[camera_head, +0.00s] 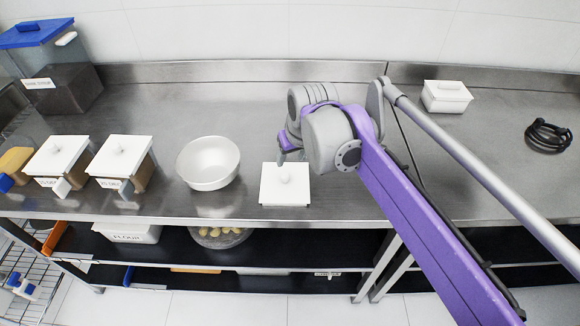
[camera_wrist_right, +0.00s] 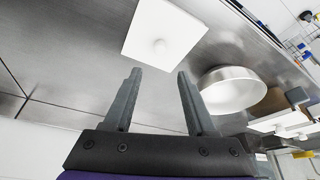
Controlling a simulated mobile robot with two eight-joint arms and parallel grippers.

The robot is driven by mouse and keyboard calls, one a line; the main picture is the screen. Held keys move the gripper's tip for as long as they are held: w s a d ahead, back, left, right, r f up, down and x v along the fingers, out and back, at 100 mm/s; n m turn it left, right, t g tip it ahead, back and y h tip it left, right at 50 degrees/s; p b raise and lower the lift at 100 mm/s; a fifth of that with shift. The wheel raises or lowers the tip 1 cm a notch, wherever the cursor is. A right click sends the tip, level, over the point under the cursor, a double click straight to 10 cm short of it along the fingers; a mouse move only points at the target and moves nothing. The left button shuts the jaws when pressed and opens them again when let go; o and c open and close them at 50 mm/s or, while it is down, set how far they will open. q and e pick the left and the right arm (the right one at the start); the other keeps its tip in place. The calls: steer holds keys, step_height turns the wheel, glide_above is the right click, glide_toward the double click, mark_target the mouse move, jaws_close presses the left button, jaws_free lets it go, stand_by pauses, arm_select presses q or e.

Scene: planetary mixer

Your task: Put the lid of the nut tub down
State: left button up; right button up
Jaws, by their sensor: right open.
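A white square lid (camera_head: 285,184) with a small round knob lies flat, knob up, on the steel counter near its front edge. It also shows in the right wrist view (camera_wrist_right: 165,28), just beyond my fingertips. My right gripper (camera_head: 284,150) is open and empty, behind the lid in the head view and apart from it. In the right wrist view, its two fingers (camera_wrist_right: 158,72) are spread with nothing between them. Two lidded tubs (camera_head: 61,158) (camera_head: 121,158) stand at the left; I cannot tell which tub is the nut tub. My left gripper is not in view.
A white bowl (camera_head: 208,163) stands left of the lid. A white lidded box (camera_head: 446,96) and a coiled black cable (camera_head: 548,135) are at the right. A blue-lidded bin (camera_head: 45,67) stands at the back left. The counter (camera_head: 240,95) is clear behind the bowl.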

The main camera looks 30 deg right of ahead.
steer(key=s+a+f+n, duration=0.1)
steer(key=s+a+f, duration=0.3)
steer(key=s+f, duration=0.3)
steer(key=s+a+f+t, duration=0.1)
steer(key=s+a+f, duration=0.4)
steer(key=s+f, duration=0.3)
steer(key=shift+s+a+n+y, duration=0.3)
steer(key=shift+s+n, duration=0.1)
steer(key=shift+s, duration=0.35)
